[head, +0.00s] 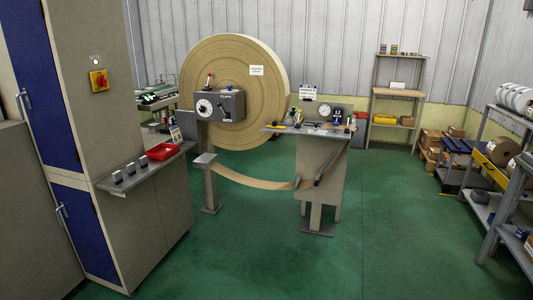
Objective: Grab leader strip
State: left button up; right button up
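A tan strip (262,183), which looks like the leader strip, hangs in a low slack curve beneath the large tan roll (200,62). It runs from near a grey post (210,188) on the left to a dark slanted bar on the beige machine stand (316,178) on the right. I cannot make out its free end. Neither of my grippers shows in the head view.
A grey control box with a dial (220,107) sits in front of the roll. A tall cabinet (100,100) with a shelf holding a red tray (162,152) stands at the left. Shelving (494,190) stands at the right. The green floor (270,260) in front is clear.

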aim_at(274, 125)
jog(key=i+j+z, duration=0.1)
jog(key=i, duration=1.15)
